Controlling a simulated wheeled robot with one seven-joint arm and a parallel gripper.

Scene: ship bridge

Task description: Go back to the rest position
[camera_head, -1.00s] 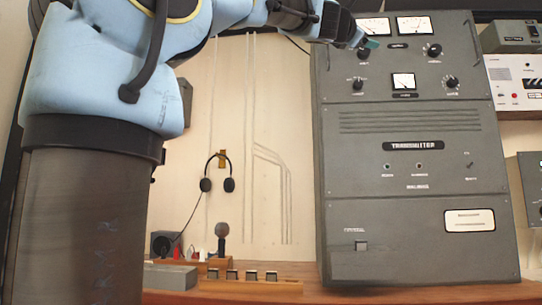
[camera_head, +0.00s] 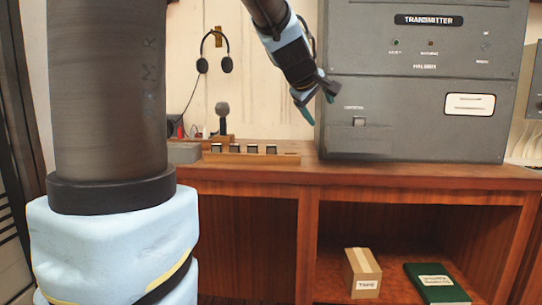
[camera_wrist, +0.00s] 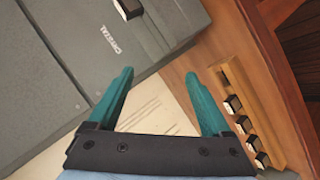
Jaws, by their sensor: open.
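My gripper (camera_head: 318,101) hangs in the air in the head view, in front of the lower left edge of the grey transmitter cabinet (camera_head: 418,60) and above the wooden counter. In the wrist view my gripper (camera_wrist: 160,85) has its two teal fingers spread apart, with nothing between them. Behind the fingers are the cabinet's face (camera_wrist: 60,60) with a "CRYSTAL" label, the pale wall and the counter. The gripper touches nothing that I can see.
A wooden rack (camera_head: 250,158) with several small dark blocks lies on the counter (camera_head: 400,174), left of the cabinet.

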